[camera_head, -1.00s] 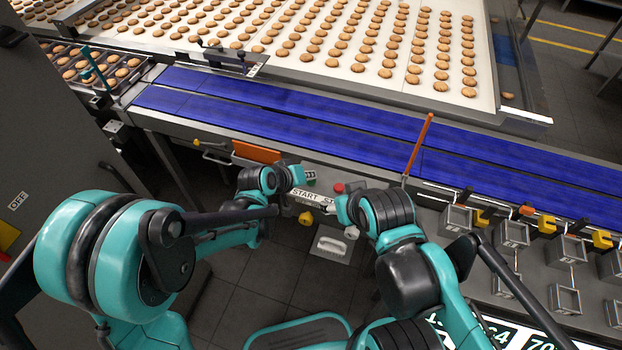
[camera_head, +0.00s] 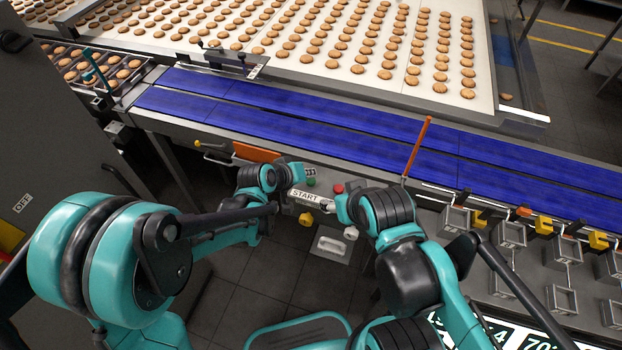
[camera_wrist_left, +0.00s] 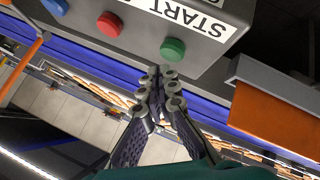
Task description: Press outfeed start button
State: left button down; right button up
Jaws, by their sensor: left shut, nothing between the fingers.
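The outfeed control box carries a green button (camera_head: 311,182) and a red button (camera_head: 338,188) above a white START label (camera_head: 305,196). In the left wrist view the green button (camera_wrist_left: 173,49) is near the fingertips, with the red button (camera_wrist_left: 109,23) and a blue button (camera_wrist_left: 55,6) farther off. My left gripper (camera_head: 298,172) is shut and empty, close beside the green button. In the wrist view its fingertips (camera_wrist_left: 163,78) appear apart from the button, though depth is hard to judge. My right gripper (camera_head: 332,207) is by the label's right end; its fingers are unclear.
Blue conveyor belts (camera_head: 330,130) run behind the box, with a biscuit-covered white belt (camera_head: 440,100) beyond. An orange panel (camera_wrist_left: 270,120) is near my left gripper. An orange rod (camera_head: 417,150) stands to the right. Several small metal holders (camera_head: 510,236) are at right.

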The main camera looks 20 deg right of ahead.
aim_at(307, 183)
pick_arm(q)
notch_tip(307, 183, up, 5)
jog(key=p, duration=0.3)
jog(key=shift+p, duration=0.4)
dwell(0.5)
jog(key=shift+a+r, duration=0.2)
jog(key=shift+a, duration=0.15)
jog(key=s+a+r+y+b, duration=0.1)
jog(key=s+a, duration=0.4)
jog(key=a, duration=0.5)
jog(key=s+a+r+n+t+y, duration=0.1)
jog(key=s+a+r+y, duration=0.1)
jog(key=s+a, duration=0.4)
jog(key=s+a+r+y+b, duration=0.1)
jog(key=s+a+y, duration=0.3)
jog(key=a, duration=1.1)
jog(key=shift+s+a+r+t+b, duration=0.2)
jog(key=shift+s+r+t+b, duration=0.15)
jog(key=shift+s+r, duration=0.45)
